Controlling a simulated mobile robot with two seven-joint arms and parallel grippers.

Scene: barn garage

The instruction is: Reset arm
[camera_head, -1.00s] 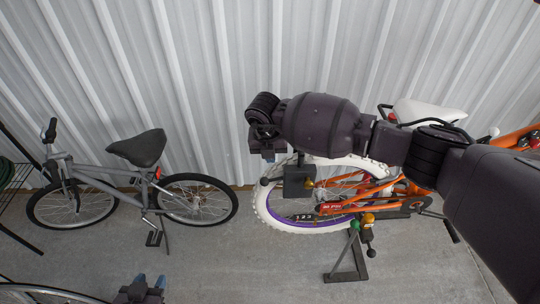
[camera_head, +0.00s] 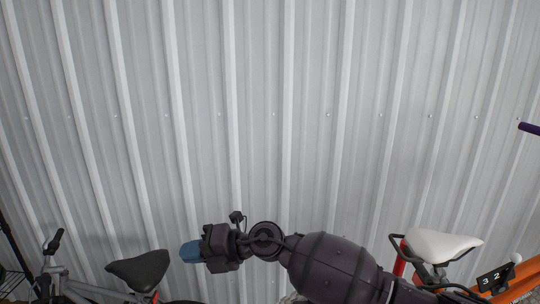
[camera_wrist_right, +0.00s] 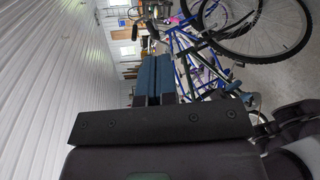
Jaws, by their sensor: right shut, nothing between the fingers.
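My right arm comes in from the lower right in the head view. Its gripper (camera_head: 191,252) points left, with its blue fingertips together and nothing between them. It is in front of the corrugated metal wall (camera_head: 300,110), just above and right of a black bicycle saddle (camera_head: 138,270). In the right wrist view the blue fingers (camera_wrist_right: 153,78) also lie side by side, shut and empty. My left gripper is not in view.
A grey bicycle (camera_head: 75,285) is at the lower left. A white saddle (camera_head: 440,246) on an orange bicycle is at the lower right. The wrist view shows a blue bicycle (camera_wrist_right: 190,50) and wheels ahead. The wall's upper area is clear.

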